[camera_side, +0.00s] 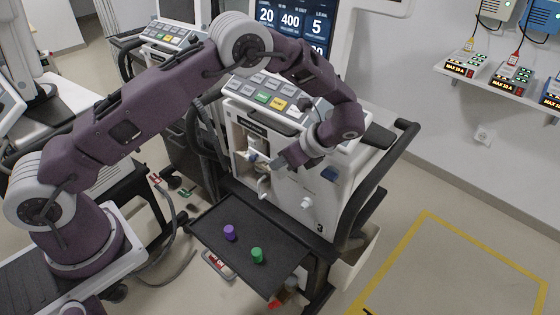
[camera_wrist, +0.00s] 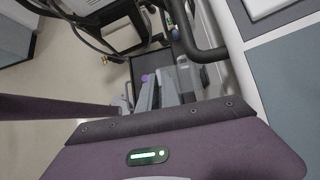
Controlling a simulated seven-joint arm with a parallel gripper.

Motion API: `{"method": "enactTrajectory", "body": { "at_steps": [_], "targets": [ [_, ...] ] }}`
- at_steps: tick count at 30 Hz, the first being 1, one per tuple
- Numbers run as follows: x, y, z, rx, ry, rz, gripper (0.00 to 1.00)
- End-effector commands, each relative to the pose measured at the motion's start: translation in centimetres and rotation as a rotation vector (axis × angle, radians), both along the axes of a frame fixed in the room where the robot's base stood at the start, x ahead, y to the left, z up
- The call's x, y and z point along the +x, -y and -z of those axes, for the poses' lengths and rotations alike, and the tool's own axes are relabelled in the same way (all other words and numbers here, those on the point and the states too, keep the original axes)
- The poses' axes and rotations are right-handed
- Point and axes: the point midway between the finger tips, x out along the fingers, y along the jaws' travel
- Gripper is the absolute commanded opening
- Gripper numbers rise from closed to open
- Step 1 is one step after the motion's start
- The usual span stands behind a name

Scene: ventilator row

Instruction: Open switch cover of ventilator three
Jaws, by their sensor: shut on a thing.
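Ventilator three (camera_side: 335,205) is the white unit in the middle of the side view, with a "3" low on its front. My gripper (camera_side: 280,162) is at the upper front of this unit, beside its recessed opening and pale fittings. Its fingers (camera_wrist: 157,95) show small in the wrist view, close together beside the unit's body. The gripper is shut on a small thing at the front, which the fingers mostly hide. I cannot make out the switch cover clearly, nor how far open it stands.
A dark tray (camera_side: 232,252) below the front holds a purple cap (camera_side: 229,232) and a green cap (camera_side: 257,255). A black handle rail (camera_side: 385,170) runs along the unit's right side. A white knob (camera_side: 307,203) and a blue part (camera_side: 328,174) stick out from the front.

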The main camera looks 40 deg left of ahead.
Motion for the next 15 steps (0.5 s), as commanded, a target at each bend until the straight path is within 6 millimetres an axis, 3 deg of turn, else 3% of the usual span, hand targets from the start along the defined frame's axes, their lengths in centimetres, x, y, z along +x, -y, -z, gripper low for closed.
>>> {"method": "enactTrajectory", "body": {
  "at_steps": [1, 3, 5, 15],
  "targets": [
    [0.0, -0.13, -0.02, 0.003, 0.0, 0.0, 0.0],
    [0.0, -0.13, -0.02, 0.003, 0.0, 0.0, 0.19],
    [0.0, -0.11, -0.01, 0.003, 0.0, 0.0, 0.29],
    [0.08, 0.31, -0.41, 0.001, 0.002, 0.001, 0.29]
  ]
}}
